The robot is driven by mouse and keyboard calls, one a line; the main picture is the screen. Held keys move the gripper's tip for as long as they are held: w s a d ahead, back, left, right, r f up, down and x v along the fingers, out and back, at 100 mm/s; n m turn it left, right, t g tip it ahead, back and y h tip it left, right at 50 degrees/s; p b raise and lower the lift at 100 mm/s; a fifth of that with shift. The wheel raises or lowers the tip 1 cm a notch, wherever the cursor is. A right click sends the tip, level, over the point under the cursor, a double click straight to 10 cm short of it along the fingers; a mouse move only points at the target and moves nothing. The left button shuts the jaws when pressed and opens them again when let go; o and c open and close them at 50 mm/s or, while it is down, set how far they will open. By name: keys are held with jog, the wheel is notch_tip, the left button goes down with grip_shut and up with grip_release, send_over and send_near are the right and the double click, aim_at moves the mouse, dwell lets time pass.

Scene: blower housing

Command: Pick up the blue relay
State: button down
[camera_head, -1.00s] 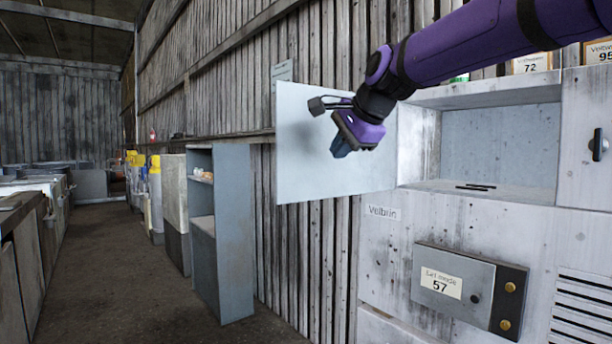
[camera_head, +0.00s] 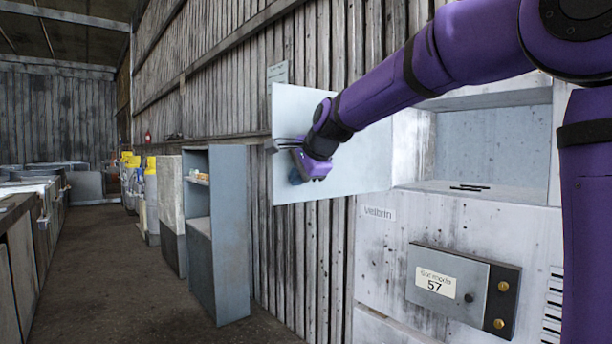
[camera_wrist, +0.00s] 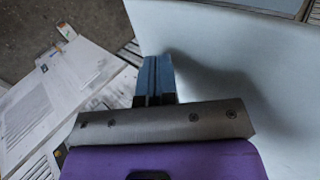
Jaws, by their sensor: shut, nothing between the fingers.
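I cannot make out a blue relay in either view. My gripper (camera_head: 294,178) is in front of the open pale door panel (camera_head: 355,165). In the wrist view its blue-grey fingers (camera_wrist: 155,68) are shut together with nothing between them, beside the pale panel (camera_wrist: 235,60). I cannot tell whether they touch it. The open compartment (camera_head: 487,140) of the white cabinet is to the right of my gripper. A small dark flat thing (camera_head: 469,188) lies on its floor.
Below the compartment is a grey box (camera_head: 447,283) marked 57. A blue-grey shelf unit (camera_head: 230,240) stands left of the cabinet, against the plank wall. An open aisle (camera_head: 110,270) runs along the left.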

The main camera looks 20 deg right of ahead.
jog(key=shift+w, duration=0.3)
jog(key=shift+w+a, duration=0.1)
jog(key=w, duration=0.2)
jog(key=w+a, duration=0.1)
jog(key=w, duration=0.3)
jog(key=shift+a, duration=0.25)
